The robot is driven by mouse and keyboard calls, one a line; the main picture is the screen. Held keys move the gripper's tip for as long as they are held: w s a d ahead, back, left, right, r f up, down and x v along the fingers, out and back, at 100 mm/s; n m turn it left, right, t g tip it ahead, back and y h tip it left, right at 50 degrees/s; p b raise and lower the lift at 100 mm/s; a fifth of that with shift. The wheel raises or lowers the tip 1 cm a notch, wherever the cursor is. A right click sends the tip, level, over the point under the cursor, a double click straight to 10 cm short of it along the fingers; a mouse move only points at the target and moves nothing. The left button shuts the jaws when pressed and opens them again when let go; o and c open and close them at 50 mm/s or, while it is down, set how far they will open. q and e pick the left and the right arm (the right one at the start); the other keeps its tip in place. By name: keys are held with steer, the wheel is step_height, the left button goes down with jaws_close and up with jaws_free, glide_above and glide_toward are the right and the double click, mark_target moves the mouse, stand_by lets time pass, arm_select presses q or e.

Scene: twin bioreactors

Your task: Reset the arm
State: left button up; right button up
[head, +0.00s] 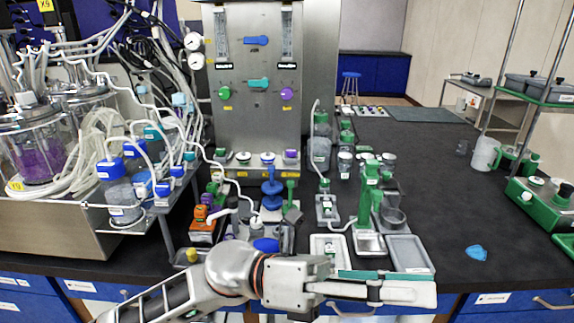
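My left arm comes in from the bottom left and reaches right along the front edge of the bench. My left gripper (424,288) points to the right, low in the head view, in front of the small trays. It is seen from the side, so the gap between its fingers does not show clearly. No object is plainly held in it. My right gripper is not in view.
A grey tray (408,252) and a white tray (329,247) sit just behind the gripper. A green stand (364,205), a steel control panel (257,100) and tubed vessels (38,150) stand farther back. A blue piece (476,253) lies on the mostly clear right bench.

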arm_select(q)
steer(key=w+a+f+n+t+h, duration=0.2)
steer(key=w+a+n+t, duration=0.1)
steer(key=w+n+t, duration=0.45)
steer(key=w+a+f+n+t+h, duration=0.1)
steer(key=w+a+f+n+t, duration=0.2)
steer(key=n+t, duration=0.65)
steer(key=w+a+f+n+t+y, duration=0.4)
steer(key=a+f+n+y, duration=0.1)
steer(key=f+n, duration=0.35)
steer(key=w+a+f+n+t+y, duration=0.3)
steer(key=a+f+n+y, duration=0.35)
steer(key=n, duration=0.25)
steer(key=s+a+f+n+g+y, duration=0.2)
steer(key=s+a+f+n+y, duration=0.1)
steer(key=f, duration=0.7)
steer(key=s+a+f+n+g+y, duration=0.2)
steer(key=s+a+f+n+y, duration=0.1)
steer(key=s+a+f, duration=0.5)
steer(key=s+a+f+n+g+y, duration=0.2)
steer(key=s+a+f+n, duration=0.3)
steer(key=f, duration=0.6)
steer(key=shift+s+a+f+n+y+p, duration=0.3)
steer(key=shift+s+a+f+n+y, duration=0.05)
steer(key=shift+s+a+y, duration=0.1)
steer(key=shift+w, duration=0.1)
